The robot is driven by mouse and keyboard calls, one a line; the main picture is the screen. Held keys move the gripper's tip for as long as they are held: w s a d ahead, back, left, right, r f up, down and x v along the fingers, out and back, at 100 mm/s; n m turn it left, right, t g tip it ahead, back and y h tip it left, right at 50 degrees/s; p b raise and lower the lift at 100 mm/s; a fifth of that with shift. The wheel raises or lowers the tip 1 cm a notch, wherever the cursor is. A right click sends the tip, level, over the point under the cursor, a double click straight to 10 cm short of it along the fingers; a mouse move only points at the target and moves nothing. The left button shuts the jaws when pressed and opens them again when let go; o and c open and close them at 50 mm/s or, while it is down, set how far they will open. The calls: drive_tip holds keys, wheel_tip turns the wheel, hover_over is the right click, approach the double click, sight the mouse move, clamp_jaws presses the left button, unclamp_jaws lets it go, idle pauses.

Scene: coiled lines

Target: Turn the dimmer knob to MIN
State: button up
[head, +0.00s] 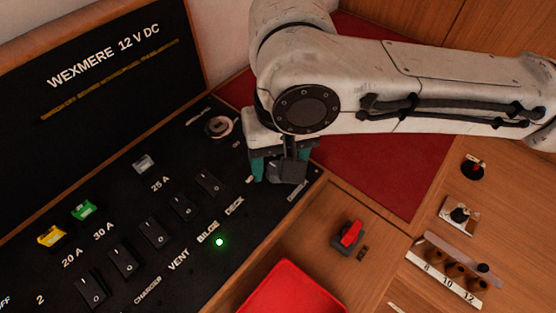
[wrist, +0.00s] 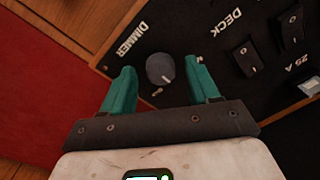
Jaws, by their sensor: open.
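The dimmer knob (wrist: 160,69) is a round grey knob on the black panel, beside the printed word DIMMER in the wrist view. A small light mark shows near its lower edge; I cannot clearly read its setting. My gripper (wrist: 161,66) is open, with one teal finger on each side of the knob and gaps between. I cannot tell whether the fingertips reach down beside it. Small lettering by the right finger is partly covered.
The black panel carries several rocker switches (head: 154,232), a round dial (head: 219,127) and a lit green lamp (head: 219,242). A holed rack (head: 455,270) stands farther right.

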drive_tip(key=shift+f, duration=0.25)
drive_tip(key=c, duration=1)
drive_tip(key=shift+c, duration=0.2)
drive_tip(key=shift+r+n+p, duration=0.1)
drive_tip(key=shift+n+p, duration=0.2)
